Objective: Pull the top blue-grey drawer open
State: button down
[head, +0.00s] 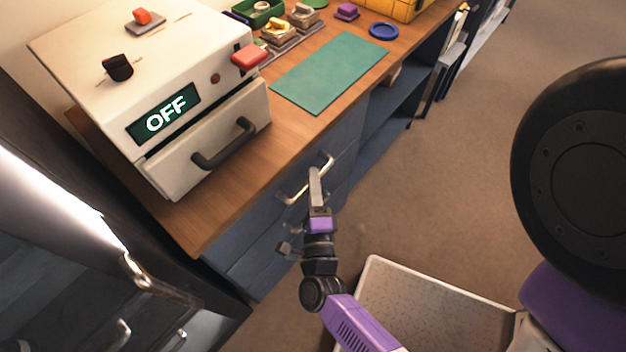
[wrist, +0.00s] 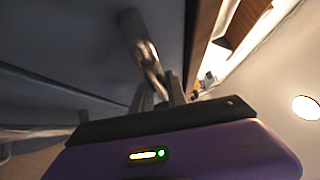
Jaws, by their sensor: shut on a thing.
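The top blue-grey drawer (head: 270,207) is the upper front under the wooden worktop in the head view, and it looks closed. Its pale metal bar handle (head: 325,164) runs along the front. In the wrist view the fingers (wrist: 163,90) are shut on the handle (wrist: 142,42), in front of the dark drawer face (wrist: 70,45). The exact contact between fingertips and bar is partly hidden.
A white machine (head: 180,90) with an OFF display and a dark-handled front stands on the worktop (head: 290,145). A green mat (head: 330,72) and a blue ring (head: 383,30) lie behind. Brown floor (head: 440,190) in front of the cabinet is clear. A grey tray-like surface (head: 430,300) is at lower right.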

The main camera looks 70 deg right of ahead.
jog(key=shift+s+f, duration=0.1)
dwell(0.3)
jog(key=s+a, duration=0.3)
jog(key=s, duration=0.8)
jog(key=s+a+b, duration=0.1)
jog(key=s+a, duration=0.2)
jog(key=s, duration=0.9)
jog(key=shift+a, duration=0.35)
jog(key=shift+w, duration=0.1)
jog(key=c, duration=1.3)
grip_release()
jog(key=shift+b+v, duration=0.75)
jog(key=shift+v, duration=3.15)
